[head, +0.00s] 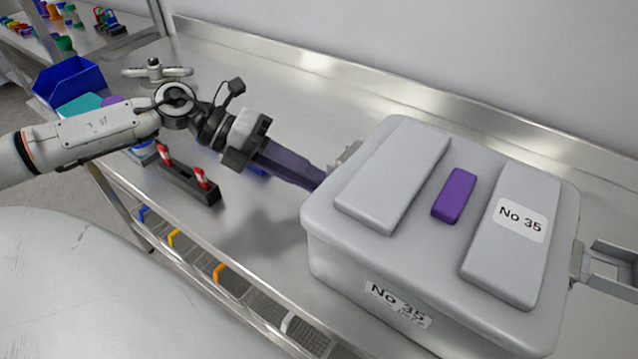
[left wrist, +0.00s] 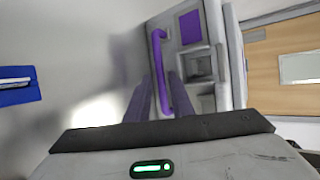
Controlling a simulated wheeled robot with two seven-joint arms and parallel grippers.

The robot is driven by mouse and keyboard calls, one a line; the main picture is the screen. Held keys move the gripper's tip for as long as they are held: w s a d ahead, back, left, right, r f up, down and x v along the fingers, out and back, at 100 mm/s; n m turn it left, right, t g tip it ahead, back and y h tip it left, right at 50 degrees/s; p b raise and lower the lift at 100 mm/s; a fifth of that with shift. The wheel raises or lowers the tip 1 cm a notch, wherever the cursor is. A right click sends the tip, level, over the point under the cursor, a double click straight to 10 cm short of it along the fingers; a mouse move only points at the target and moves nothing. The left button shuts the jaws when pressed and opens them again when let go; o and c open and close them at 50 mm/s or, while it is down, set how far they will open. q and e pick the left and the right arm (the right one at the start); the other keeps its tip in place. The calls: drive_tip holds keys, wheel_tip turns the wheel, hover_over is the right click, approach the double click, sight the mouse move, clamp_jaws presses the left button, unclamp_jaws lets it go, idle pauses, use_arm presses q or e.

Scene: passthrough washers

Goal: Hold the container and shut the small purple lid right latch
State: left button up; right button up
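The grey container (head: 330,250) stands on the steel bench, its lid shut down on it with a small purple block (head: 454,195) on top. A grey frame-like latch (head: 608,265) sticks outward from its right side, swung away from the wall. Another grey latch part (head: 346,157) shows at the left side. My left gripper (head: 318,178), with purple fingers, reaches the container's left side. In the left wrist view its fingers (left wrist: 160,98) are apart, with a purple bar handle (left wrist: 160,60) between or just in front of them; firm contact cannot be told. My right gripper is not seen.
A black rack with red-topped parts (head: 188,180) stands left of the container near the bench's front edge. A blue bin (head: 68,82) sits farther left. The bench (head: 300,95) is clear behind the container, up to the back wall.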

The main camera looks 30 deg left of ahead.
use_arm(q)
drive_tip(key=shift+x, duration=1.35)
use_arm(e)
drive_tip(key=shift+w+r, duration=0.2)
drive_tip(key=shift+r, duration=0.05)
use_arm(q)
clamp_jaws()
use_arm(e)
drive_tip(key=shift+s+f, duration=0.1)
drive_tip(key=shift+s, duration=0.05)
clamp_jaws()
